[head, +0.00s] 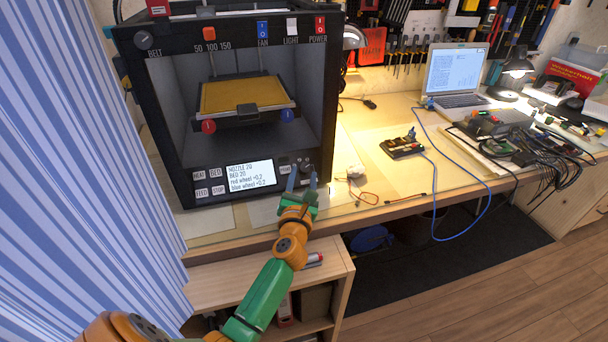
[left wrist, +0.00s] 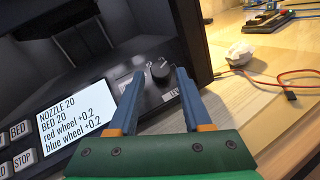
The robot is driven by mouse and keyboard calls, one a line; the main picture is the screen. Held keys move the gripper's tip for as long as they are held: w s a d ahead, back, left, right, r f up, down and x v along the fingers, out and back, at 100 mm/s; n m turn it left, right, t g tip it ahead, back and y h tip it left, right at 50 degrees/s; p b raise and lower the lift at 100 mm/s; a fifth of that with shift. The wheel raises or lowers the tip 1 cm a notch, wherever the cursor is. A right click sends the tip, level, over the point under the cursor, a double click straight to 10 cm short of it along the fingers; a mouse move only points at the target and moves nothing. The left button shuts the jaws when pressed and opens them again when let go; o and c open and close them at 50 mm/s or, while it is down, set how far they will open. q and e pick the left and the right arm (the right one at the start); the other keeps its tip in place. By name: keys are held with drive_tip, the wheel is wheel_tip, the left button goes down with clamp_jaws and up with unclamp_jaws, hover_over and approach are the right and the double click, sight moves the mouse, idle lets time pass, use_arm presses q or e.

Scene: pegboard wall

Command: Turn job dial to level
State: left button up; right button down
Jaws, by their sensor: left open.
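The job dial, a small dark knob, sits on the lower right of the printer's front panel and shows in the left wrist view (left wrist: 160,70). A partly hidden label starting "LEV" is below it. In the head view the dial (head: 308,168) is small, just beyond the fingertips. My left gripper (head: 302,181) is open, its two blue fingers pointing at the panel. In the left wrist view the gripper (left wrist: 160,76) has one finger on each side of the dial; I cannot tell whether they touch it. The screen (head: 249,175) reads nozzle 20, bed 20, both wheels +0.2.
The black printer (head: 187,120) has buttons (head: 208,182) left of the screen and switches along its top. A crumpled white lump (head: 355,171) and a red wire (head: 366,197) lie right of it. A striped curtain (head: 75,170) hangs at the left.

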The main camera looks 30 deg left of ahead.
use_arm(q)
drive_tip(key=shift+x, duration=1.05)
drive_tip(key=shift+d, duration=0.1)
clamp_jaws()
drive_tip(key=m+h+p, duration=0.1)
drive_tip(key=p, duration=0.1)
drive_tip(key=r+m+p, duration=0.1)
drive_tip(key=p, duration=0.1)
drive_tip(key=shift+s+t+h, duration=0.15)
drive_tip(key=shift+t+h, duration=0.15)
drive_tip(key=shift+h, duration=0.1)
drive_tip(key=shift+f+m+p, duration=0.2)
drive_tip(key=shift+m+p, duration=0.1)
drive_tip(key=shift+f+h, duration=0.25)
drive_tip(key=shift+h, duration=0.05)
unclamp_jaws()
